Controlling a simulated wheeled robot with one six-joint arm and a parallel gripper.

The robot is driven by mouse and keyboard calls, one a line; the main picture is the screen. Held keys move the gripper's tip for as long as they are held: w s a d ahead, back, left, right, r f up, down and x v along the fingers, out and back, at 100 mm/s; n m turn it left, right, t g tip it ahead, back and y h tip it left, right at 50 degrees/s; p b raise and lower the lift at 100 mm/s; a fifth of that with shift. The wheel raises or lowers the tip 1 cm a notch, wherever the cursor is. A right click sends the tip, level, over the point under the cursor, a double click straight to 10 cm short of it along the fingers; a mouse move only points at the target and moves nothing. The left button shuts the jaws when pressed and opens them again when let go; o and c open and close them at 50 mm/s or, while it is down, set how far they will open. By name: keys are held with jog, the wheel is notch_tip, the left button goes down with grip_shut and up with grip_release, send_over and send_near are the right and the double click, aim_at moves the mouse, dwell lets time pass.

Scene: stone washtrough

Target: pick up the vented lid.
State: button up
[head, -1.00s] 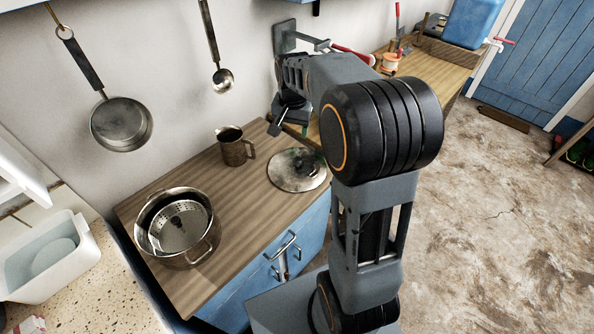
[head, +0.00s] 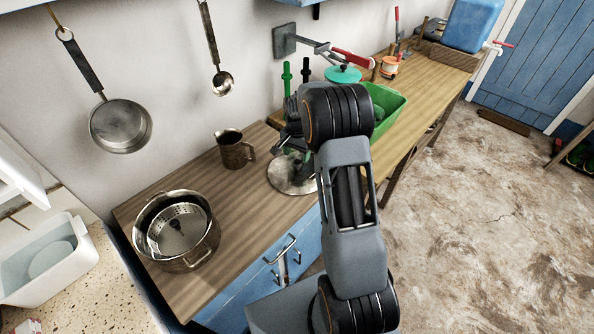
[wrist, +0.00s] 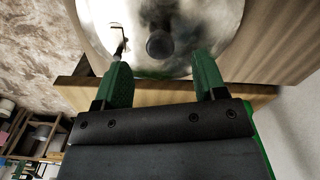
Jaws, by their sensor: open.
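The lid (head: 285,184) is a round, shiny metal disc lying flat on the wooden counter, right of the brown mug; my arm covers part of it. In the wrist view the lid (wrist: 215,25) fills the top of the picture, with a round dark knob (wrist: 160,44) near its middle. I cannot make out its vents. My gripper (wrist: 160,62) has two green fingers spread apart and empty. The fingertips lie on either side, just short of the knob in the picture. I cannot tell their height above the lid.
A metal pot (head: 207,240) with a perforated insert (head: 187,215) stands on the counter's left. A brown mug (head: 232,152) stands behind, left of the lid. A green crate (head: 388,107) is on the right beyond my arm. A pan (head: 120,125) and a ladle (head: 222,82) hang on the wall.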

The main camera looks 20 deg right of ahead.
aim_at(297, 162)
jog(key=shift+f+p, duration=0.6)
jog(key=shift+f, duration=2.05)
jog(key=shift+c, duration=0.5)
jog(key=c, duration=1)
